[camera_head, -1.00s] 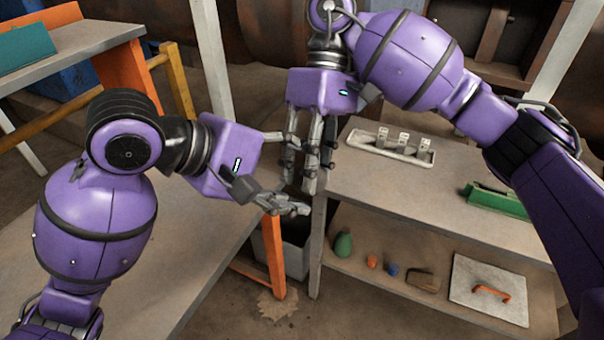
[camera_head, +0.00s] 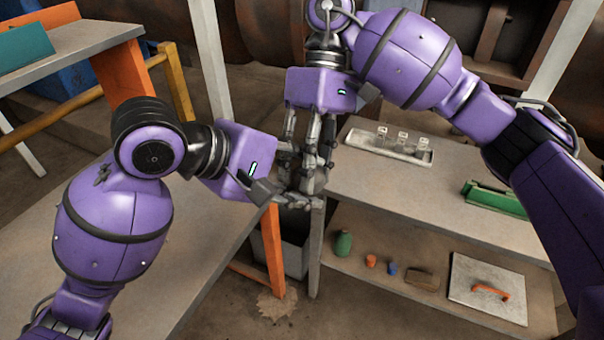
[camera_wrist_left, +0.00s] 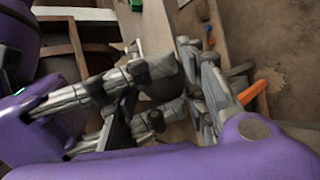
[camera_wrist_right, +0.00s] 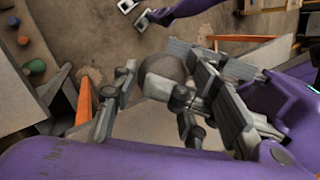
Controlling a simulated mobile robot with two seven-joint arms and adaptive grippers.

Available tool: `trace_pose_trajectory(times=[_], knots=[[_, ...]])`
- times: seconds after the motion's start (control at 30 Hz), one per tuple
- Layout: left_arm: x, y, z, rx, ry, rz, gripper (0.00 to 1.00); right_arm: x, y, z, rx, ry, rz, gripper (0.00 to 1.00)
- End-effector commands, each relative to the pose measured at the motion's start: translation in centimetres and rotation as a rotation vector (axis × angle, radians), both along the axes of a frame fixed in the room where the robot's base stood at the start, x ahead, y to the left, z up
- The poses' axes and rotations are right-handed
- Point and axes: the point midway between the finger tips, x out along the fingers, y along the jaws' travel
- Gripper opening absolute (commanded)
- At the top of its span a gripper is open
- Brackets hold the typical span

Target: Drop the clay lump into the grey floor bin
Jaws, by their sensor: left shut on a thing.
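The clay lump (camera_wrist_right: 168,68) is a rounded grey-brown mass between the fingers of both grippers in the right wrist view. In the head view the fingers hide it. My left gripper (camera_head: 304,178) reaches in from the left and is shut on the lump. My right gripper (camera_head: 307,160) points down from above, its fingers crossing the left fingers around the lump. Whether the right fingers still press on the lump cannot be told. The grey floor bin (camera_head: 297,257) stands on the floor below the grippers, partly hidden by the orange table leg and the fingers.
A left table (camera_head: 215,225) and a right shelf unit (camera_head: 450,195) flank the bin. The shelf unit carries a tray (camera_head: 385,147) and a green holder (camera_head: 495,198).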

Motion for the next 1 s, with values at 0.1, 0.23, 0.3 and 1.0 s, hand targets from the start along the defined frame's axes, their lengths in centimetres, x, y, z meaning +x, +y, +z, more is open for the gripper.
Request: trace_pose_trajectory(times=[0.1,0.23,0.3,1.0], knots=[[0.0,0.0,0.0,-0.001,-0.001,0.0,0.09,0.0,0.0,0.0,0.0,-0.001,0.0,0.6],[0.0,0.0,0.0,-0.001,-0.001,0.0,0.09,0.0,0.0,0.0,0.0,-0.001,0.0,0.6],[0.0,0.0,0.0,-0.001,-0.001,0.0,0.09,0.0,0.0,0.0,0.0,-0.001,0.0,0.6],[0.0,0.0,0.1,-0.001,-0.001,0.0,0.09,4.7,-1.7,8.8,-0.001,-0.005,-0.004,0.6]])
